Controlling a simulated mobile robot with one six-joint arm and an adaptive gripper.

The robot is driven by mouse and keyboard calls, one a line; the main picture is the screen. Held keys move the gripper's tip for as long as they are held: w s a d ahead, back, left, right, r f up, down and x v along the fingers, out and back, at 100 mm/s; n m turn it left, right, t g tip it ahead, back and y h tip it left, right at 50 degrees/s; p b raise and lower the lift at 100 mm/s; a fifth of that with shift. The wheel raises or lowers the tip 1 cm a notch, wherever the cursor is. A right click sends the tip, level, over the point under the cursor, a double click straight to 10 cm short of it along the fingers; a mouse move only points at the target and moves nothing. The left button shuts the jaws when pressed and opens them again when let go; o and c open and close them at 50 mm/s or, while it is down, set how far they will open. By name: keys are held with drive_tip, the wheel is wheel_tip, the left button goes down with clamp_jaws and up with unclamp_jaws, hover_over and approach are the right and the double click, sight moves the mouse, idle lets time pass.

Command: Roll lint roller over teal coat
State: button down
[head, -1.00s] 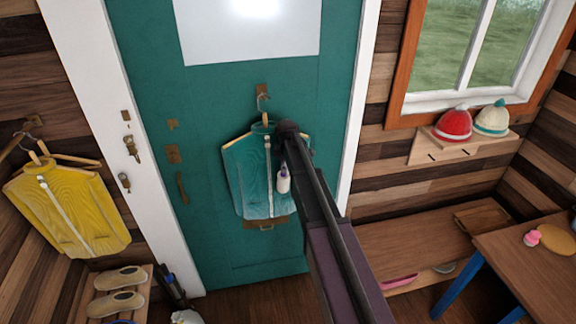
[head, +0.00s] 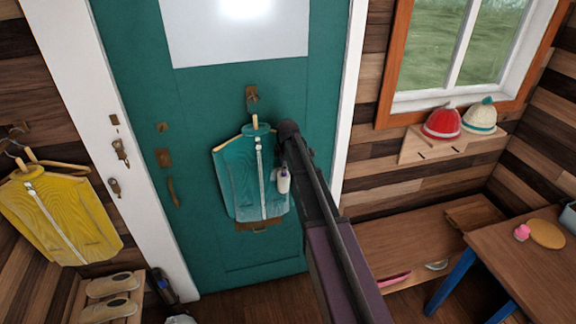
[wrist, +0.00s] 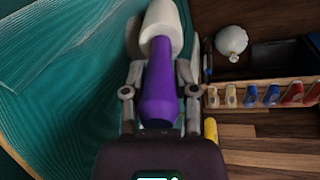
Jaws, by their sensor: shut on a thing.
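The teal coat (head: 238,180) hangs on a hanger against the teal door, with a pale zip down its front. The lint roller has a white roll (head: 283,181) and a purple handle; in the head view the roll is in front of the coat's right side. In the wrist view my gripper (wrist: 160,78) is shut around the purple handle (wrist: 158,92), and the white roll (wrist: 162,24) points away from me. Teal fabric (wrist: 60,70) fills the left of that view. I cannot tell whether the roll touches it. My arm hides the coat's right edge.
A yellow coat (head: 62,215) hangs on the left wall above a shoe rack (head: 130,285). Two knitted hats (head: 442,124) sit on a small shelf (head: 428,150) under the window. A bench (head: 400,240) and a table (head: 530,265) stand at the right.

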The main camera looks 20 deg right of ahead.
drive_tip(key=shift+d, duration=0.15)
drive_tip(key=shift+d, duration=1.65)
wheel_tip(320, 180, up, 5)
drive_tip(key=p, duration=0.5)
drive_tip(key=shift+w, duration=0.1)
drive_tip(key=shift+a+f, duration=0.1)
drive_tip(key=shift+a, duration=0.1)
drive_tip(key=shift+a, duration=1.75)
